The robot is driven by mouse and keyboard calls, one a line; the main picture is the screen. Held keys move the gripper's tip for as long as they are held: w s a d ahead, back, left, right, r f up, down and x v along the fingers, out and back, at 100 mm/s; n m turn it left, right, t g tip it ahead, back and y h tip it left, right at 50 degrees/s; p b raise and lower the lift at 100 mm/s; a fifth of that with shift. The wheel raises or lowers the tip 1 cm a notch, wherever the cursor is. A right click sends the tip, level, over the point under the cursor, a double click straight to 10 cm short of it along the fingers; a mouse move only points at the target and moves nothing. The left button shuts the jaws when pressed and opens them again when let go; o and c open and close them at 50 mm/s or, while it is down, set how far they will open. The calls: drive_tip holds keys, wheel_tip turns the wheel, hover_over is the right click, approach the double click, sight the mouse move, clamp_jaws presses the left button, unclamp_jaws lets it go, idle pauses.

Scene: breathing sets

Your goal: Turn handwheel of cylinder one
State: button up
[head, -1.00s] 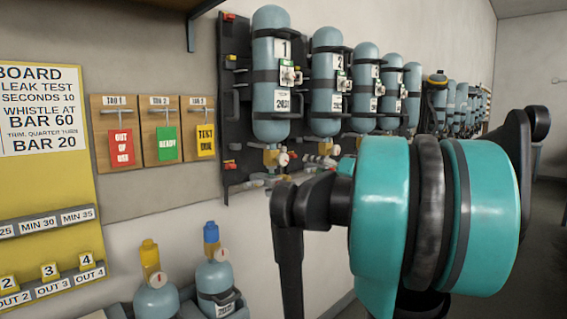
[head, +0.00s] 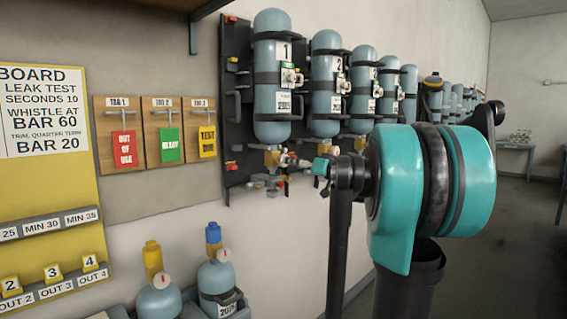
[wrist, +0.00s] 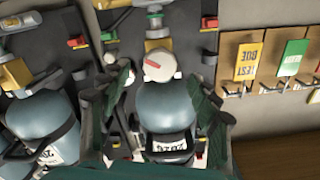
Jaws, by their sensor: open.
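Cylinder one (head: 272,100) is a blue-grey bottle marked 1, strapped upright to a dark wall rack, with a brass valve (head: 271,157) at its lower end. In the wrist view, which is upside down, cylinder one (wrist: 170,108) is in the middle. Its handwheel (wrist: 155,66), white-faced with a red mark, shows below the brass valve fitting. My gripper (wrist: 160,84) is open, with a dark green finger on either side of the handwheel in the picture. I cannot tell whether they touch it. In the head view my arm partly hides the gripper.
Cylinder two (head: 326,95) and several more line the wall to the right. Hanging tags (head: 166,144) and a yellow board (head: 45,200) are at the left. Two small bottles (head: 217,280) stand below. Hoses and fittings crowd the rack bottom.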

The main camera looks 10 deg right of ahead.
drive_tip(key=x, duration=0.6)
drive_tip(key=shift+w+a, duration=0.1)
drive_tip(key=shift+a, duration=0.05)
drive_tip(key=c, duration=1.2)
drive_tip(key=shift+o, duration=0.2)
drive_tip(key=shift+m, duration=0.3)
drive_tip(key=m, duration=1)
drive_tip(key=shift+m, duration=0.4)
